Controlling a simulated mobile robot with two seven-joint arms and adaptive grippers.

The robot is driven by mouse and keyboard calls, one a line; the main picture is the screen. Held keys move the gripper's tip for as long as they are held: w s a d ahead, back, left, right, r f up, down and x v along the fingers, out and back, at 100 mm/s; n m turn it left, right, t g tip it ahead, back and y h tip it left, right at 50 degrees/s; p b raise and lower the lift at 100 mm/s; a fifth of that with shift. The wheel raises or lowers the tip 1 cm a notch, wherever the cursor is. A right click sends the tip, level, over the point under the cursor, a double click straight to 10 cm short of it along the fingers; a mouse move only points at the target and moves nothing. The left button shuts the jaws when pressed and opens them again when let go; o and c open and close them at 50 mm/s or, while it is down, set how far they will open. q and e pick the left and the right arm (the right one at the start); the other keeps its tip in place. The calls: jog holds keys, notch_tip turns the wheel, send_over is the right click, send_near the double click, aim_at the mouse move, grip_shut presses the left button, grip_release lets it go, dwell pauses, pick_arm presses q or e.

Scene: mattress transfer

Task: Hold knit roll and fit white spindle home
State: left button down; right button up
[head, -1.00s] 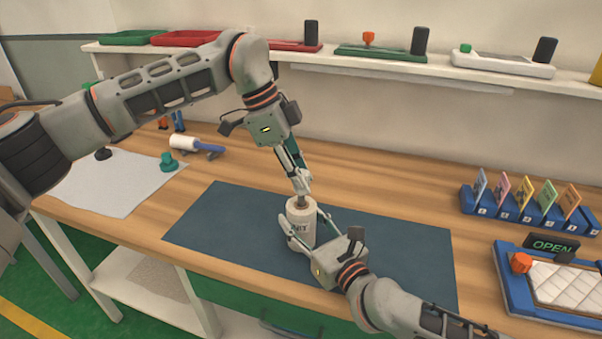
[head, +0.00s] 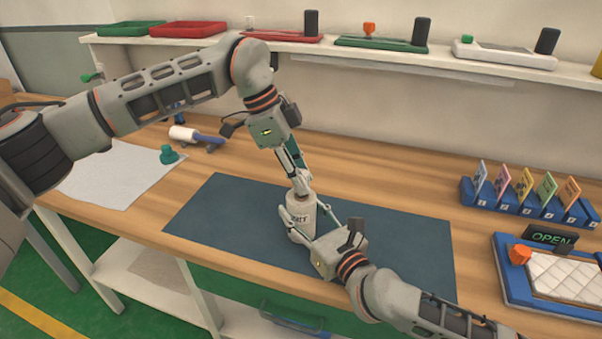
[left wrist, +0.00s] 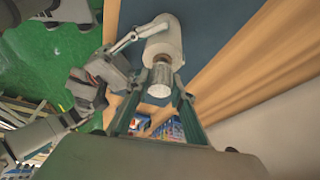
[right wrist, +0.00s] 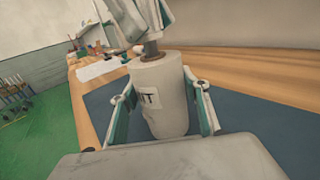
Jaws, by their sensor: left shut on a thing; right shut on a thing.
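The knit roll (head: 302,216), a thick white cylinder with a partly hidden label, stands upright over the dark mat. My right gripper (head: 305,222) is shut around its sides. The right wrist view shows the roll (right wrist: 160,85) between both fingers, with a brownish-grey piece at its top centre. My left gripper (head: 302,186) points down just above the roll. In the left wrist view its fingers are around a pale ribbed piece, apparently the white spindle (left wrist: 161,78), lined up at the roll's end. How deep it sits in the roll is hidden.
The dark blue mat (head: 390,250) is mostly clear. A blue card rack (head: 515,204) and a blue tray with a white quilted pad (head: 565,280) stand right. A white-and-blue roller (head: 195,135) and green knob (head: 168,155) lie left. A shelf (head: 440,60) runs behind.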

pick_arm(q)
jog(key=shift+f, duration=0.85)
jog(key=c, duration=1.7)
grip_release()
jog(key=v, duration=1.2)
pick_arm(e)
jog(key=o, duration=1.1)
